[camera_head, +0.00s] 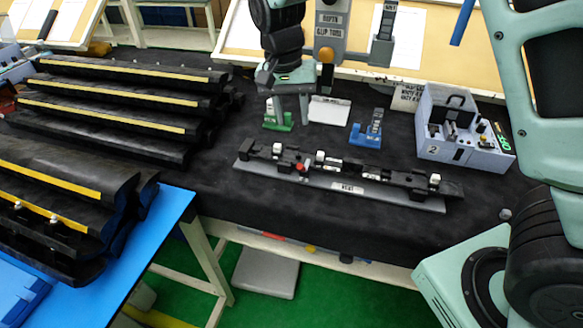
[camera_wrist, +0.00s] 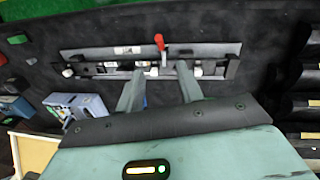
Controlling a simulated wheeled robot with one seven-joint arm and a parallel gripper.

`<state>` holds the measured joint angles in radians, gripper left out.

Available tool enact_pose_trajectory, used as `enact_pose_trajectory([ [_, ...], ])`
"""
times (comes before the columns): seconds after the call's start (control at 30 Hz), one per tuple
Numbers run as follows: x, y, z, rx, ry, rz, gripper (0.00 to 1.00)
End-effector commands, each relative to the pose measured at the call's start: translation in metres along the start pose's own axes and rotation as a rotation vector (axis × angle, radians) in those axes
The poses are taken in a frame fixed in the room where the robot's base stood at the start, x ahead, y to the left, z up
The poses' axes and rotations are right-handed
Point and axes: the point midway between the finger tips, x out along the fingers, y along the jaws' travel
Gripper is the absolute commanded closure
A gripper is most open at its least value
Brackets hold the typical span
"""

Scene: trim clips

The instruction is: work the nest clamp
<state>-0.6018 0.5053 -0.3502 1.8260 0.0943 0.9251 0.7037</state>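The nest (camera_head: 345,187) is a long dark fixture on a grey base plate, lying on the black table cover. It also shows across the top of the wrist view (camera_wrist: 215,47). A red-tipped lever, apparently the clamp handle (camera_head: 301,167), stands at its middle-left. In the wrist view the red handle (camera_wrist: 160,42) points up in the picture, just beyond the gap between my fingertips. My gripper (camera_head: 290,115) hangs above and behind the nest. Its two fingers are apart and empty in the wrist view (camera_wrist: 160,70), and I see no contact with the handle.
A grey box marked 2 (camera_head: 465,140) stands right of the nest. A blue holder (camera_head: 367,132) and a green holder (camera_head: 277,122) stand behind it. Black trim pieces with yellow strips (camera_head: 110,100) are stacked at left. The cover in front of the nest is clear.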

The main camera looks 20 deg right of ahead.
Motion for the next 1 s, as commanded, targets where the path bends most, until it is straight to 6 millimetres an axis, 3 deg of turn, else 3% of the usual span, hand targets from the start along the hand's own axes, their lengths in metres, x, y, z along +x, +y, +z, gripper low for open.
enact_pose_trajectory([
  [0.6,0.123,0.002,0.002,-0.001,-0.005,0.004,0.63],
  [0.8,0.149,0.001,0.001,-0.002,-0.003,0.002,0.63],
  [1.0,0.159,0.0,0.001,-0.002,-0.002,-0.001,0.63],
])
